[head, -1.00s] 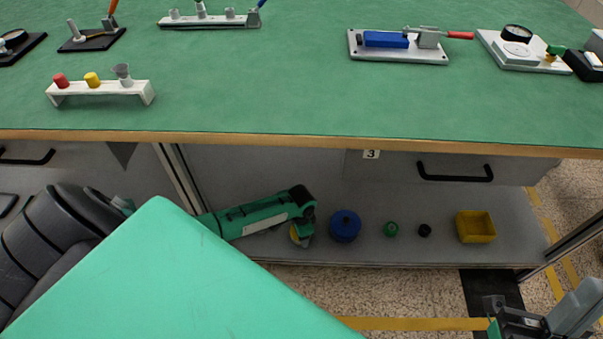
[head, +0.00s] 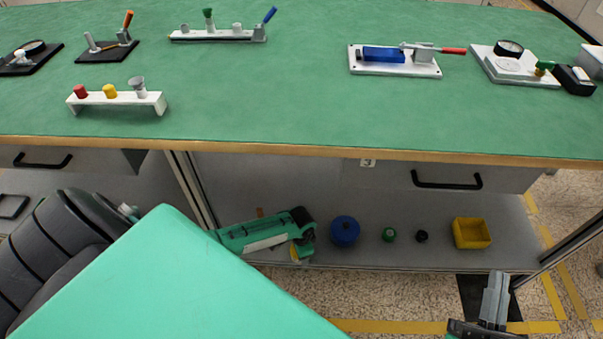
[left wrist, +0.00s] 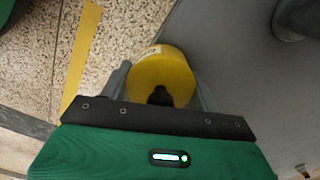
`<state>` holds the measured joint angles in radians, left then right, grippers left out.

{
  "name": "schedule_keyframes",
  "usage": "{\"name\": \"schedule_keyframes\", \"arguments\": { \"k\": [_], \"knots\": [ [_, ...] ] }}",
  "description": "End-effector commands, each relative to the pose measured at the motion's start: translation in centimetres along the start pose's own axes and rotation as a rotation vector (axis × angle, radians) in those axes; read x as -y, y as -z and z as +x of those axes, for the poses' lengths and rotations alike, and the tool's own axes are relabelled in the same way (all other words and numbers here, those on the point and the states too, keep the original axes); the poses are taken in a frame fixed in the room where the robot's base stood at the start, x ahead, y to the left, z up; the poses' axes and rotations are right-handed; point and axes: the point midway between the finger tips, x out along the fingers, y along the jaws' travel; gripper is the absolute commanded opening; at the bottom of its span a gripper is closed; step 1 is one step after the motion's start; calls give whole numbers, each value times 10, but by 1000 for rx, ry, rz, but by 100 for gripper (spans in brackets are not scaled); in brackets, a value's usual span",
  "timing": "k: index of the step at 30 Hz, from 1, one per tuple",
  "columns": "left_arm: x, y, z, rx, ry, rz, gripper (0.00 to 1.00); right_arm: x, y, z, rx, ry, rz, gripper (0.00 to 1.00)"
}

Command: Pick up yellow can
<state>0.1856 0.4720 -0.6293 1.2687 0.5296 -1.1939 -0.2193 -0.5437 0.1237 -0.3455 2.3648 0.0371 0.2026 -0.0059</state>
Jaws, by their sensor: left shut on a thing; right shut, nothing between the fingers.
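The yellow can (left wrist: 160,76) is between the two grey fingers of my left gripper (left wrist: 162,92) in the left wrist view, with a dark round knob on its near face. The fingers are shut on it. In the head view, my left gripper (head: 303,236) is over the lower shelf, and only a small part of the yellow can (head: 295,254) shows beneath it. I cannot tell whether the can touches the shelf. My right gripper (head: 497,281) is at the lower right, in front of the shelf, shut and empty.
On the lower shelf (head: 400,258), a blue round thing (head: 344,232), a green one (head: 388,235), a small black one (head: 421,236) and a yellow bin (head: 471,233) stand to the right. The green bench top (head: 300,110) overhangs with drawers below.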

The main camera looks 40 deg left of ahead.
Motion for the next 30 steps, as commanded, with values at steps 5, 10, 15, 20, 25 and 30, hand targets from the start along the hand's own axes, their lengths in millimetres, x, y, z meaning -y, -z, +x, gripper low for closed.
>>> {"name": "schedule_keyframes", "arguments": {
  "k": [5,10,15,20,25,30],
  "knots": [
    [-3,-2,0,0,-1,0,25,2,-11,-4,66,-1,10,0],
    [-3,-2,0,0,-1,0,25,3,-16,-5,88,-1,13,0],
    [-3,-2,0,0,-1,0,25,3,-16,-5,90,-1,13,0],
    [-3,-2,0,0,-1,0,78,3,-16,-5,89,-1,13,0],
    [-3,-2,0,-1,0,0,88,3,-16,-5,88,0,12,0],
    [-3,-2,-1,-1,0,0,88,3,-16,-5,88,0,12,0]
  ]
}}
